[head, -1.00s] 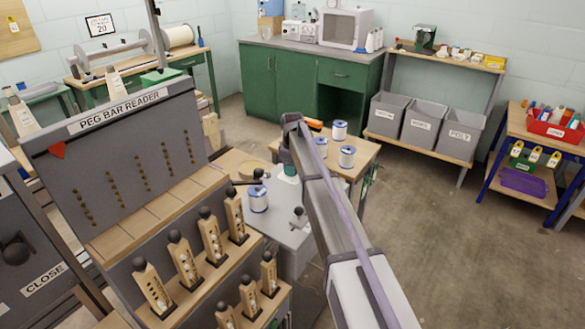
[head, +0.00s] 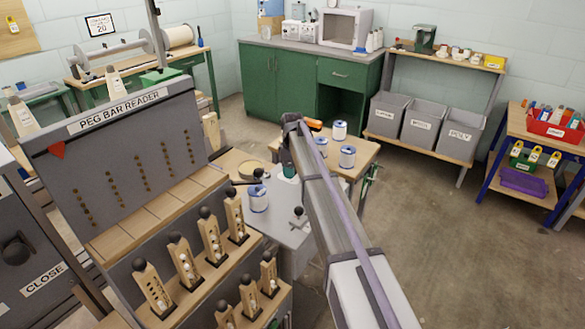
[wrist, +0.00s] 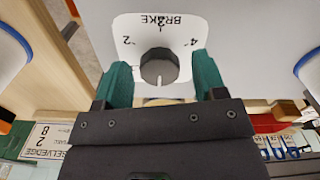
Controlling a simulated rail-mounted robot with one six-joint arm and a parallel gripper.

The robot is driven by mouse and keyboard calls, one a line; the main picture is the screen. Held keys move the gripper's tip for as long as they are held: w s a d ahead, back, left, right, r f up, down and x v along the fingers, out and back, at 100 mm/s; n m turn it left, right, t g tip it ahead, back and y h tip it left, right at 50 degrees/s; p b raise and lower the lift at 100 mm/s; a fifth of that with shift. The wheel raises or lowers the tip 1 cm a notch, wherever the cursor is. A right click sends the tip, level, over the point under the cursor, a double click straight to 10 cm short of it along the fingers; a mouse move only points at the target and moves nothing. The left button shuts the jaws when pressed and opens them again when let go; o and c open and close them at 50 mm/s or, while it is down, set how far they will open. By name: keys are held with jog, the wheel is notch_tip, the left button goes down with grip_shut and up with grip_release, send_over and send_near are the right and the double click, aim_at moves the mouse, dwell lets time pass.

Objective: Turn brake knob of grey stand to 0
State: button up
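In the wrist view, the dark brake knob (wrist: 159,66) sits on a white dial plate (wrist: 128,27) on the grey stand (wrist: 240,28). The plate reads BRAKE, upside down in the picture, with a 2 at the left and a 4 at the right. A pale mark shows on the knob's lower side. My gripper (wrist: 162,75) is open, with one green fingertip on each side of the knob and gaps between. In the head view, my gripper (head: 289,171) is partly hidden by my arm, and the knob cannot be made out.
In the wrist view, a SELVEDGE card (wrist: 40,140) lies at lower left. Blue-rimmed spools show at both edges. In the head view, a white spool (head: 258,198) stands left of my gripper, more spools (head: 347,157) stand on a wooden table, and the peg bar reader (head: 120,150) fills the left.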

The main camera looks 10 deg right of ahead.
jog(key=shift+r, duration=0.1)
notch_tip(320, 180, up, 11)
jog(key=p, duration=1)
jog(key=shift+f+p, duration=0.2)
jog(key=shift+p, duration=0.2)
jog(key=s+m, duration=1.1)
jog(key=s, duration=2.8)
jog(key=shift+a, duration=0.1)
jog(key=shift+c, duration=0.2)
